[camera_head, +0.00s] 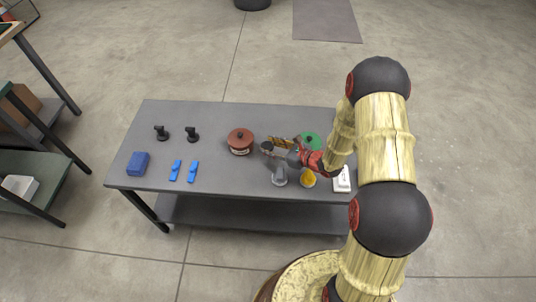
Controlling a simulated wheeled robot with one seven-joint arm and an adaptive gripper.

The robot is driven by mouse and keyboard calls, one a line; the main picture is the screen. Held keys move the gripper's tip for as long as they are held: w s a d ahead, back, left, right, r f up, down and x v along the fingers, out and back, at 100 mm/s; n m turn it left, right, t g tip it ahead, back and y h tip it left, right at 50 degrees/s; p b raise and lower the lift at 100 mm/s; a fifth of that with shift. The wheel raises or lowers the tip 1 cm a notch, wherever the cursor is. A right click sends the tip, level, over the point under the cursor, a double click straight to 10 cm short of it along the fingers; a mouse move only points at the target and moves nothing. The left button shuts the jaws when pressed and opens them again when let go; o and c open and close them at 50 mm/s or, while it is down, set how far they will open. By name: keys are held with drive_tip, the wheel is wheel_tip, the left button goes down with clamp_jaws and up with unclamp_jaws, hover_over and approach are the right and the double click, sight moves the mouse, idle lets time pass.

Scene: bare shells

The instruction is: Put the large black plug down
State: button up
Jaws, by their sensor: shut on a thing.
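My gripper (273,149) is over the middle of the dark grey table (240,113), with my arm reaching in from the right. It is shut on a small dark piece, the large black plug (266,147), which shows at the fingertips. Most of the plug is hidden by the fingers, and I cannot tell whether it touches the table. Two similar black pieces with round bases, a left one (161,132) and a right one (192,134), stand at the table's back left.
A red-brown lidded pot (240,142) stands just left of my gripper. A grey piece (280,176), a yellow one (308,178), a green lid (310,140) and a white item (341,180) are near it. Blue pieces (138,163) lie at left. The table's back middle is clear.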

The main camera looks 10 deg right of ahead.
drive_tip(key=shift+w+a+f+b, duration=0.1)
drive_tip(key=shift+a+f+b, duration=0.1)
drive_tip(key=shift+f+b, duration=0.6)
drive_tip(key=shift+w+a+f+b, duration=0.1)
drive_tip(key=shift+a+f+b, duration=0.15)
drive_tip(key=shift+f, duration=0.95)
drive_tip(key=shift+f, duration=0.15)
drive_tip(key=o, duration=1.1)
